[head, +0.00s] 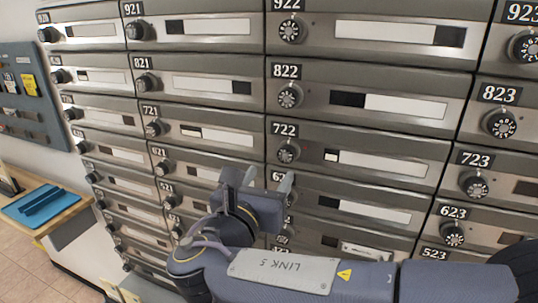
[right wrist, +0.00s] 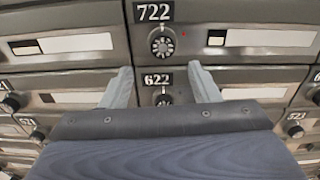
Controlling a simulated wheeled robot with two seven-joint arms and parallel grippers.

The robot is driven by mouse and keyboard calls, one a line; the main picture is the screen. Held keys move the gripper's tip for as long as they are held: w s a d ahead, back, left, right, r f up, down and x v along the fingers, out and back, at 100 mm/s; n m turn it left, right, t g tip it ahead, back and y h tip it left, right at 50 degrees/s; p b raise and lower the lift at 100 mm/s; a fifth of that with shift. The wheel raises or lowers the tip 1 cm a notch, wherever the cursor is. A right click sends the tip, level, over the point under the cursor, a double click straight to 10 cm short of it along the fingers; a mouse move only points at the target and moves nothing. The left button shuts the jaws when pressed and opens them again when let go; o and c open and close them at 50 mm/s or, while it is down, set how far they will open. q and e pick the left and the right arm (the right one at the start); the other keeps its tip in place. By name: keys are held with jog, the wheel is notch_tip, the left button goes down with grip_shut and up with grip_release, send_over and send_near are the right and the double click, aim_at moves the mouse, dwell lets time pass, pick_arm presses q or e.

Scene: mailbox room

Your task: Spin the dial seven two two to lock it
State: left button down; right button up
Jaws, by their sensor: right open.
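The dial of box 722 (head: 288,153) is a round dark knob with a lighter numbered face, under the white-on-black label 722 (head: 284,130). In the right wrist view the dial (right wrist: 161,42) is above and beyond the fingertips. My right gripper (head: 257,179) is open and empty, just below the dial in the head view. In the right wrist view its two fingers (right wrist: 161,80) stand apart on either side of the 622 label (right wrist: 158,79), apart from the 722 dial. A small red light (right wrist: 211,33) shows on box 722's door. My left gripper is out of view.
Mailboxes with similar dials surround it, including 822 (head: 289,97) above and 723 (head: 475,186) at the right. My right arm covers some lower boxes. A blue tray (head: 42,205) lies on a wooden ledge at the left, below a grey wall panel (head: 30,95).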

aim_at(285, 157)
jog(key=p+x, duration=0.1)
jog(key=x, duration=0.5)
jog(key=shift+w+d+p, duration=0.2)
jog(key=shift+p, duration=0.15)
jog(key=shift+w+d, duration=0.2)
jog(key=shift+w, duration=0.25)
jog(key=shift+c, duration=0.3)
jog(key=c, duration=0.9)
